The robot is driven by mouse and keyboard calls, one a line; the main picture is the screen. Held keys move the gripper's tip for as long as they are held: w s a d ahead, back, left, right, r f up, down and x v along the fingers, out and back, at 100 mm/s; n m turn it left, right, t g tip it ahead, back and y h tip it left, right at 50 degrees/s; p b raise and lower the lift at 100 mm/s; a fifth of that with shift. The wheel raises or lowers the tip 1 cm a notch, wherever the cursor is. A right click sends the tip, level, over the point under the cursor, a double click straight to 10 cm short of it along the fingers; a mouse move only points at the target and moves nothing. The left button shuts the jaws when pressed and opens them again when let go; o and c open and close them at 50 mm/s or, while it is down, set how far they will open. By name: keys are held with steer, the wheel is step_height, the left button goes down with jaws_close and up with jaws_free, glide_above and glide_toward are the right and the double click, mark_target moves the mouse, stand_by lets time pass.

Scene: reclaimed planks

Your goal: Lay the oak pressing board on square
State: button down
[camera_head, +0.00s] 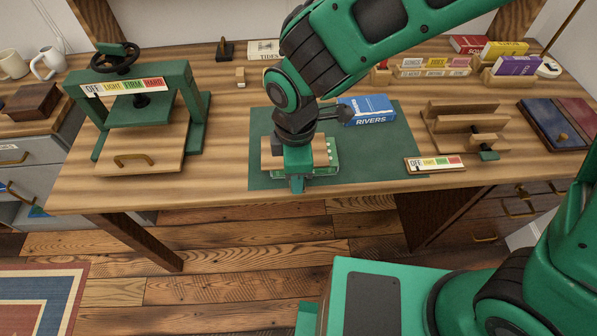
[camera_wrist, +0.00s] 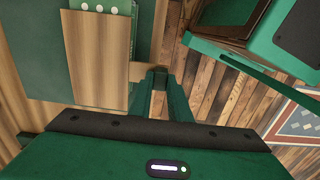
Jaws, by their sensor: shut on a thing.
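The oak pressing board (camera_head: 321,147) is a pale wooden slab over the front middle of the green mat, partly hidden by my wrist. In the wrist view the board (camera_wrist: 97,55) lies over a green book (camera_wrist: 118,5) with white dots, which shows past its edges. I cannot tell whether board and book touch. My gripper (camera_head: 298,180) is at the board's front side. In the wrist view my gripper (camera_wrist: 155,76) is shut on the board's small wooden tab, with its fingers one on each side.
A green press (camera_head: 190,75) with a handled wooden drawer or board stands at left. A blue book (camera_head: 368,108) lies behind on the mat (camera_head: 385,160). A wooden rack (camera_head: 465,118) and a small labelled plaque (camera_head: 435,164) are at right. Books stand at the back right.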

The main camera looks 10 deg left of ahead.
steer(key=c, duration=1.6)
jaws_free()
step_height(320, 180, up, 11)
steer(key=w+d+r+m, duration=0.1)
steer(key=w+d+m, duration=0.25)
steer(key=d, duration=0.55)
steer(key=w+d+r+m, duration=0.1)
steer(key=w+d+m, duration=0.1)
steer(key=d+m, duration=0.5)
steer(key=w+d+r+m, duration=0.1)
steer(key=w+d+m, duration=0.1)
steer(key=d, duration=0.8)
steer(key=s+d+m, duration=0.4)
steer(key=d+m, duration=0.1)
steer(key=d, duration=0.2)
steer(key=s+d+m, duration=0.4)
steer(key=s+d, duration=0.1)
steer(key=d, duration=0.2)
steer(key=s+d+m, duration=0.5)
steer(key=d, duration=0.2)
steer(key=shift+s+d+f+m, duration=0.15)
steer(key=shift+s+f+m, duration=0.1)
steer(key=shift+f+m, duration=0.1)
